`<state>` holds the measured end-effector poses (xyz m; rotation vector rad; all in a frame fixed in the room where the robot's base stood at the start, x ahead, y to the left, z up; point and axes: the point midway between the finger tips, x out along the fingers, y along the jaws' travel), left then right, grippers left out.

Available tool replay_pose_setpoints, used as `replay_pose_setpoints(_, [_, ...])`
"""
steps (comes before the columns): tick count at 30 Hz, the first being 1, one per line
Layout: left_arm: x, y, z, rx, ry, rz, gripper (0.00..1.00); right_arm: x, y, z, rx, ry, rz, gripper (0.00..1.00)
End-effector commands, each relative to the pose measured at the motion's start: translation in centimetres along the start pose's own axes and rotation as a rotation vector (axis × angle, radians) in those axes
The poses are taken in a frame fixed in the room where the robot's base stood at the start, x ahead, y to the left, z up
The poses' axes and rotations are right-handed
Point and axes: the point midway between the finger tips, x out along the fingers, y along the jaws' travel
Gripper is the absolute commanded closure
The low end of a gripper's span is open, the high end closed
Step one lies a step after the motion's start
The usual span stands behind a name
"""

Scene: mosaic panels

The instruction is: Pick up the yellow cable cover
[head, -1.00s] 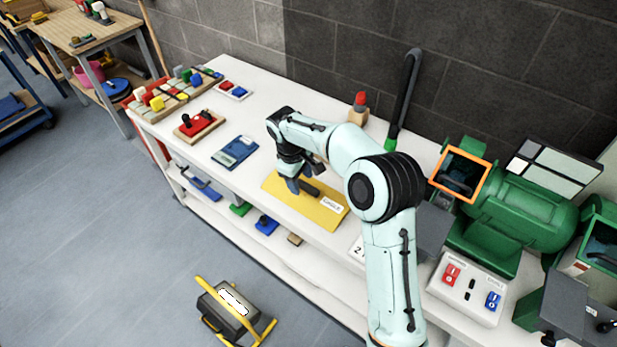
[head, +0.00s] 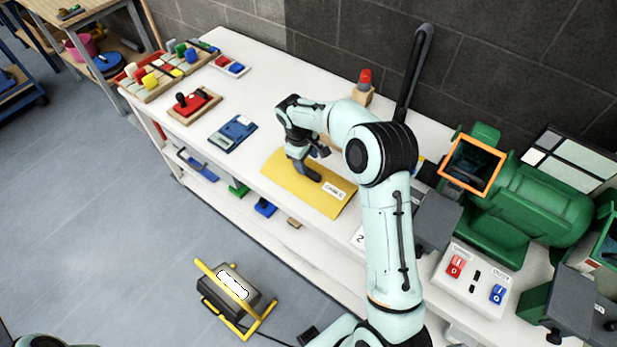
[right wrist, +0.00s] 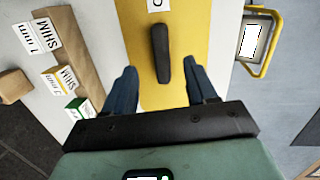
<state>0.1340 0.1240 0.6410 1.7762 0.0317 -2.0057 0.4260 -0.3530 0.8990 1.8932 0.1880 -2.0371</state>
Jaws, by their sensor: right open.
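The yellow cable cover (head: 315,203) is a flat yellow plate lying on the white bench, with a white label and a dark bar handle. In the right wrist view the cover (right wrist: 192,35) runs up the middle, and its dark handle (right wrist: 160,53) lies lengthwise. My right gripper (head: 307,165) is over the handle in the head view. In the right wrist view my right gripper (right wrist: 158,78) is open, with one blue finger on each side of the handle's near end and nothing held. The gripper hides part of the handle in the head view. My left gripper is not in view.
A blue panel (head: 232,134) and a red panel on a wooden base (head: 194,104) lie left of the cover. A green machine (head: 530,205) and a switch box (head: 474,280) stand to the right. Shim boxes (right wrist: 62,80) sit beside the cover.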

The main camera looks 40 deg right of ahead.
Motion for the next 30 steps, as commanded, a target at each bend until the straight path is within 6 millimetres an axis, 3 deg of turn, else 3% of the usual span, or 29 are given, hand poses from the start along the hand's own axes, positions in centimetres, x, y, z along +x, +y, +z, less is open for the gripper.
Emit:
replay_pose_setpoints(10, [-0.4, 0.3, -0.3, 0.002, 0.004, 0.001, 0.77, 4.5, -0.1, -0.8, 0.000, -0.002, -0.002, 0.43])
replay_pose_setpoints(20, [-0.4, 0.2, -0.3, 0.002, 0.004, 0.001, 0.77, 5.2, -0.1, -0.8, 0.000, 0.000, 0.000, 0.43])
replay_pose_setpoints(25, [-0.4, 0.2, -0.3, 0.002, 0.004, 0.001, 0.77, 5.2, -0.1, -0.8, 0.000, 0.000, 0.000, 0.99])
replay_pose_setpoints(30, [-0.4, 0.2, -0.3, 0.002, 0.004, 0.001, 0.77, 5.2, -0.1, -0.8, -0.001, 0.000, 0.000, 1.00])
